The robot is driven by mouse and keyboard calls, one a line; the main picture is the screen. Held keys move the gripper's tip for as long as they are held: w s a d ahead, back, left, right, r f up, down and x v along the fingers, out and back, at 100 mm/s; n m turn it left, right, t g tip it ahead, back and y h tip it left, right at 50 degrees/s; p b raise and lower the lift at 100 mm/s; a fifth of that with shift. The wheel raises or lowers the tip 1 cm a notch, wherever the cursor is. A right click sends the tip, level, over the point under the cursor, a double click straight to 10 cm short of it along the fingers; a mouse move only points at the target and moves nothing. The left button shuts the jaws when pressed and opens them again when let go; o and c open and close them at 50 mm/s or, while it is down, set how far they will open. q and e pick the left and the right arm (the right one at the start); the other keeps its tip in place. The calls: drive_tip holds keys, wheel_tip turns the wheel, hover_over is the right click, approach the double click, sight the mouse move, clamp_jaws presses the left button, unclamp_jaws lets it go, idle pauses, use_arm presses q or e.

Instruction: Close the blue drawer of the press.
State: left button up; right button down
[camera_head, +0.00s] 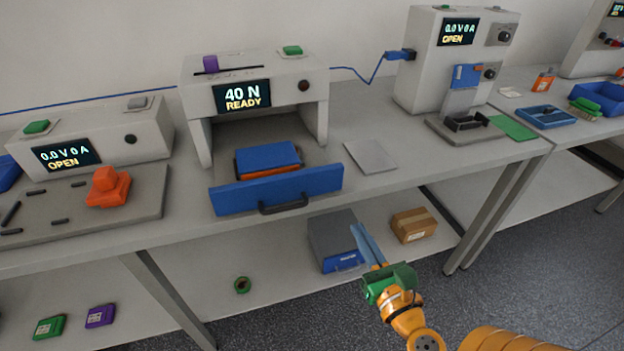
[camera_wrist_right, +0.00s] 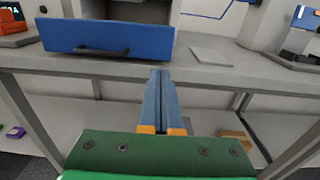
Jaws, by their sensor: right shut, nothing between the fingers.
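The press (camera_head: 262,85) stands on the bench, and its screen reads "40 N READY". Its blue drawer (camera_head: 236,197) is pulled out toward me, with a dark handle (camera_head: 283,204) on the front. A blue block on an orange piece (camera_head: 268,158) sits in the drawer. In the right wrist view the drawer front (camera_wrist_right: 130,38) is at the upper left, beyond the fingertips. My right gripper (camera_head: 362,232) is shut and empty, in front of the bench, right of and below the drawer, not touching it. Its blue fingers (camera_wrist_right: 160,95) also show together in the right wrist view. My left gripper is out of view.
A grey plate (camera_head: 371,157) lies on the bench right of the press. A cycler with an orange block (camera_head: 108,188) stands left, another cycler (camera_head: 455,60) right. The lower shelf holds a grey-blue box (camera_head: 333,240) and a cardboard box (camera_head: 413,225). The bench edge is near my gripper.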

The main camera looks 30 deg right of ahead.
drive_tip(key=p, duration=0.3)
approach(334, 181)
drive_tip(key=x, duration=0.6)
drive_tip(key=shift+w+d+f, duration=0.15)
drive_tip(key=shift+w, duration=0.25)
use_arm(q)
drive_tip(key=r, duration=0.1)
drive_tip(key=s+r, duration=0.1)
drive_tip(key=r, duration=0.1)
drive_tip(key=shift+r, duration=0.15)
